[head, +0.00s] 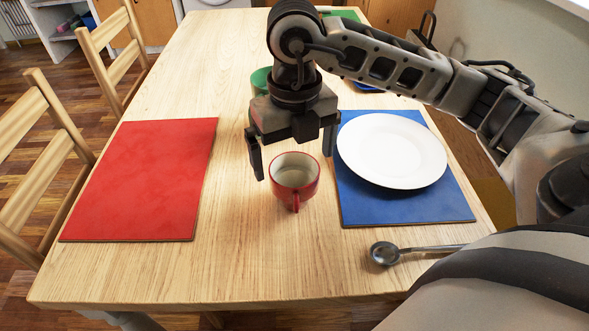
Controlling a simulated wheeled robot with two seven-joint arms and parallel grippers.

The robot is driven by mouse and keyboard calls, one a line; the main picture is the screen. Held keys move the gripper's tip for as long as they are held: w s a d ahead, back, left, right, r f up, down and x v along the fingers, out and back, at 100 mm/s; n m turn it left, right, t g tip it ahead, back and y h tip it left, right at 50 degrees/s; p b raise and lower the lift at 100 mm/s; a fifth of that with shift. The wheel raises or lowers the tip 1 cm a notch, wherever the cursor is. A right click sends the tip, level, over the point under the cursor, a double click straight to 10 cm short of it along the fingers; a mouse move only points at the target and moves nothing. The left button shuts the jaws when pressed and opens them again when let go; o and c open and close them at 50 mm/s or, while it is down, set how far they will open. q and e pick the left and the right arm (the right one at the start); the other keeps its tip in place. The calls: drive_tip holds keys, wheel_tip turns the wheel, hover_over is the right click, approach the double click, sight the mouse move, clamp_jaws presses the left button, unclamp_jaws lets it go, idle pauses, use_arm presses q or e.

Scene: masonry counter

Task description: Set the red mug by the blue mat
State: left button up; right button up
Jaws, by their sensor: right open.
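The red mug (294,181) stands upright on the wooden table, between the red mat and the blue mat, its handle toward me. It is just left of the blue mat (357,209), with a strip of bare wood between them. A white plate (391,151) lies on the blue mat. My right gripper (295,160) is open, fingers pointing down, above and behind the red mug. One finger is to the left of the mug and one to the right. I cannot tell whether a finger touches it. My left gripper is not in view.
A red mat (145,180) lies on the left. A ladle (387,254) lies in front of the blue mat. A green mug (261,80) stands behind my right gripper, partly hidden. Wooden chairs (40,150) stand along the left edge. The table front left of the ladle is clear.

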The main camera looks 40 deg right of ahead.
wheel_tip(320, 180, up, 6)
idle(0.7)
